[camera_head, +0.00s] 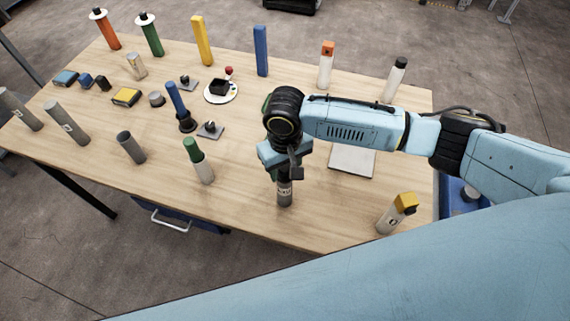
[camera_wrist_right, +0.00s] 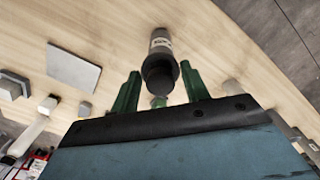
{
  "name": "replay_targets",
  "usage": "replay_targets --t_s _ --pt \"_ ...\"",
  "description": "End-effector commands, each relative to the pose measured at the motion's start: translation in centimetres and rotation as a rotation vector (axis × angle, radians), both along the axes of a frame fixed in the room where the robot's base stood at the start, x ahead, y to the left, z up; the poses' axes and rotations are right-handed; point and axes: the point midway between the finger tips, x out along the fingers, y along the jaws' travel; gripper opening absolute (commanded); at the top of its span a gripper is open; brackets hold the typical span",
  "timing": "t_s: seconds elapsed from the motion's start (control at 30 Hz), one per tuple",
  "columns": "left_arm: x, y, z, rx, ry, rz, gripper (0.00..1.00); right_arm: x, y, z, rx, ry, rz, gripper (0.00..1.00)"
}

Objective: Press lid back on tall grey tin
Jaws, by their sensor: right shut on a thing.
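The grey tin (camera_head: 284,196), with a label on its side, stands upright near the table's front edge below my right gripper (camera_head: 284,176). In the right wrist view the tin (camera_wrist_right: 160,42) is beyond a dark round lid (camera_wrist_right: 158,76) with a wider rim. My right gripper's green fingers (camera_wrist_right: 160,88) are on either side of the lid, and the gripper is shut on it. The lid is in line with the tin's top; I cannot tell whether it is fully seated. In the head view my gripper hides most of the lid. My left gripper is not in view.
A white-bodied bottle with a green cap (camera_head: 198,162) stands left of the tin. A yellow-capped bottle (camera_head: 396,213) stands to the right. Grey cylinders (camera_head: 66,123) stand on the left of the wooden table (camera_head: 235,210).

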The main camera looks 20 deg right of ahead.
Motion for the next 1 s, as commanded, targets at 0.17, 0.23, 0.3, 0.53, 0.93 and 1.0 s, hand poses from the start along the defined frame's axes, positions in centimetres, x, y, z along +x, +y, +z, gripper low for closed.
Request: replay_targets --t_s 0.17,0.23,0.3,0.53,0.93,1.0 --pt "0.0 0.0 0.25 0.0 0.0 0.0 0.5 0.01 0.02 -0.03 0.001 0.0 0.0 0.21" --pt "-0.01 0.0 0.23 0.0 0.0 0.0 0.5 0.02 0.02 -0.05 0.001 0.0 0.001 0.21" --pt "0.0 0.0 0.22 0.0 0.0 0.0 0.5 0.02 0.02 -0.06 0.001 -0.001 0.001 0.21" --pt "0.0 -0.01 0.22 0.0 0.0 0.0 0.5 0.0 0.03 -0.05 0.001 -0.001 0.001 0.21" --pt "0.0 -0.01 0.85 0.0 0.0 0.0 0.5 0.01 0.06 0.02 0.002 -0.001 0.001 0.21" --pt "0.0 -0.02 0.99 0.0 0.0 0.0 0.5 0.01 0.06 0.01 0.002 -0.001 0.001 0.21"
